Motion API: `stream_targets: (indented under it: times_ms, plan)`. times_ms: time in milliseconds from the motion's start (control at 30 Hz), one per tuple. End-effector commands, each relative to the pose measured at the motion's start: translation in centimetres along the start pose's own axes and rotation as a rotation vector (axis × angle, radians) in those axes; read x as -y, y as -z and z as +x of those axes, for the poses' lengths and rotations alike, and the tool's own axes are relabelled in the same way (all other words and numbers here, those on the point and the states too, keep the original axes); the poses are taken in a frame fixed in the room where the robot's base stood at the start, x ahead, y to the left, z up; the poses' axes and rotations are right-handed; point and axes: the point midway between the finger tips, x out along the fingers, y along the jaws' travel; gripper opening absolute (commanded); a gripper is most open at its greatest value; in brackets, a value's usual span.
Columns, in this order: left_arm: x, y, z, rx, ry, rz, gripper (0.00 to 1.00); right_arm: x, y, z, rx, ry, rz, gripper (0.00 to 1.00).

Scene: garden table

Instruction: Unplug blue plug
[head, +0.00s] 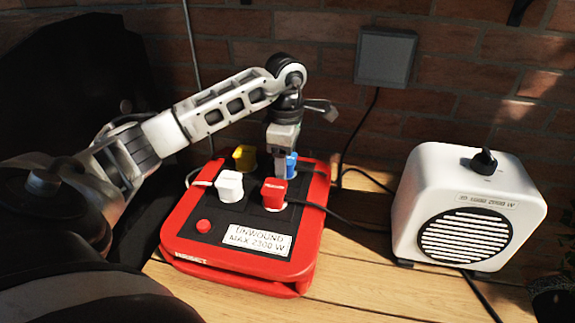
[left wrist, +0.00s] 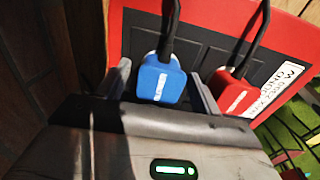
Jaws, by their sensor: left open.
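The blue plug (head: 291,165) stands at the back right of the red power strip (head: 322,190), partly hidden behind my left gripper (head: 279,168) in the head view. In the left wrist view the blue plug (left wrist: 160,80) sits between the two open fingers of my left gripper (left wrist: 163,88), with a gap on each side. Its dark cable rises from it. The red plug (head: 273,192) is just in front of it in the head view and is just outside the right finger in the left wrist view (left wrist: 235,92). My right gripper is not in view.
A white plug (head: 229,185) and a yellow plug (head: 244,156) are also on the strip, with a red button (head: 203,226) at its front. A white heater-like box (head: 468,205) stands at right. A brick wall and grey wall box (head: 385,56) are behind.

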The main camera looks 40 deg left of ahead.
Motion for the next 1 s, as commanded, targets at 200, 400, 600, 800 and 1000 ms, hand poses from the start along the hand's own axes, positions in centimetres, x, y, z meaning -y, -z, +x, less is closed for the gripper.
stream_targets:
  times_ms: [200, 400, 600, 800, 1000]
  plan:
    - [0.0, 0.0, 0.0, 0.0, 0.0, 0.001, 0.65, 0.0, 0.2, 0.0, -0.001, 0.0, 0.0, 0.36]
    - [0.0, 0.0, 0.0, 0.001, 0.0, 0.0, 0.52, 0.0, 0.1, 0.0, 0.0, 0.001, 0.0, 0.36]
    - [0.0, 0.0, 0.0, 0.001, 0.0, 0.0, 0.06, 0.0, 0.0, -0.1, 0.004, 0.0, 0.0, 0.36]
    - [0.0, 0.0, -0.4, 0.001, 0.0, 0.0, 0.06, 0.1, -0.1, -0.3, 0.01, 0.0, 0.001, 0.36]
    - [0.0, 0.0, -1.2, 0.001, -0.001, 0.0, 0.06, 0.2, 0.6, -0.6, 0.007, 0.0, 0.001, 0.36]
